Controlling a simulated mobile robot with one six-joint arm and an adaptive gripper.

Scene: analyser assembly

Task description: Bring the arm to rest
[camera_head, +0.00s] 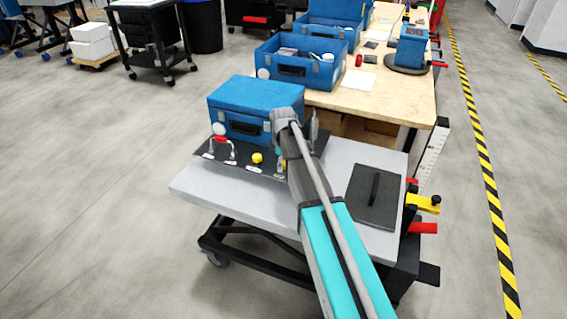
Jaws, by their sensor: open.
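My arm (335,235) reaches from the bottom edge up over the grey cart. Its teal and dark links lead to a rounded grey joint (285,117), which overlaps the right front of the closed blue case in the picture. I cannot make out my gripper or its fingertips; the arm seems to hide them. No held object shows.
The grey cart top (215,190) carries the blue case (255,95), a dark strip with small fittings and a yellow knob (257,158), and a dark plate (374,195). A wooden bench (340,98) with open blue cases stands behind.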

